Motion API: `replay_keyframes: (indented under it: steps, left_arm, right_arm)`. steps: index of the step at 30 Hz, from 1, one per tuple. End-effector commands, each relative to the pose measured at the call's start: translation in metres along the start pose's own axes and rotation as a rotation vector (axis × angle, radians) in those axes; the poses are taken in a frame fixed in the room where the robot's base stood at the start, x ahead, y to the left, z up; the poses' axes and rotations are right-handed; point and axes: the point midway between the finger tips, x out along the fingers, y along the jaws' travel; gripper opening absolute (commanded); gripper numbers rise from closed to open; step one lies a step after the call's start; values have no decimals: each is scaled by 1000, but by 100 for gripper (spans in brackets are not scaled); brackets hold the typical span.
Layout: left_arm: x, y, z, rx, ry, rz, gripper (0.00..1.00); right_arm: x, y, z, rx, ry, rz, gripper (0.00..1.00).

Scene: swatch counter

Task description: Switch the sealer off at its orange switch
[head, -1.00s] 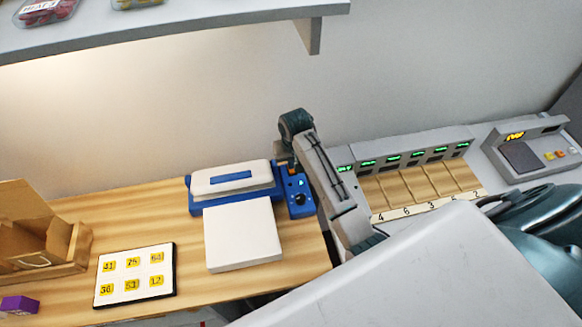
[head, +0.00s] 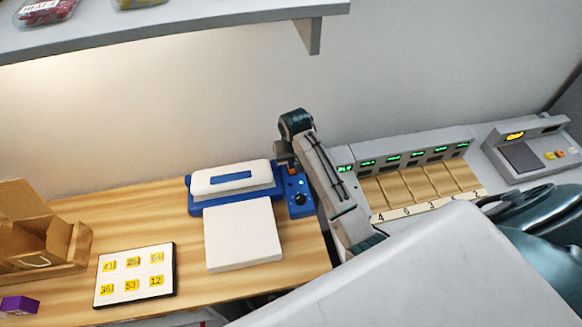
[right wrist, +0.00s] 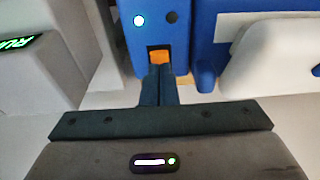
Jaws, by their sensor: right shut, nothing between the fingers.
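The sealer (head: 205,185) is white and blue and stands at the back of the wooden counter. Its blue control box (head: 300,208) is at its right end. In the right wrist view the orange switch (right wrist: 159,57) sits in a dark slot in the blue box, below a lit pale lamp (right wrist: 138,20) and a dark round spot. My right gripper (right wrist: 161,92) is shut and empty, its fingertips right at the switch's near edge. I cannot tell if they touch it. In the head view my right arm is over the box. My left gripper is out of view.
A white block (head: 243,236) lies in front of the sealer. A grey unit with green displays (head: 405,150) stands close at the right of my arm. A numbered card (head: 135,275) and a wooden box (head: 38,245) are at the left. A shelf (head: 200,22) overhangs the back.

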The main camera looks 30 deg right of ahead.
Motion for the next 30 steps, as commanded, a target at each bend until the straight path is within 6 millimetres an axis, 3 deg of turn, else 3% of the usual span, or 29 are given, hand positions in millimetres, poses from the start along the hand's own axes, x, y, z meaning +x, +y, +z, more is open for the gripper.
replay_keyframes:
  steps: [30]
  left_arm:
    - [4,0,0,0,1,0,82]
  right_arm:
    - [15,0,2,0,0,0,0]
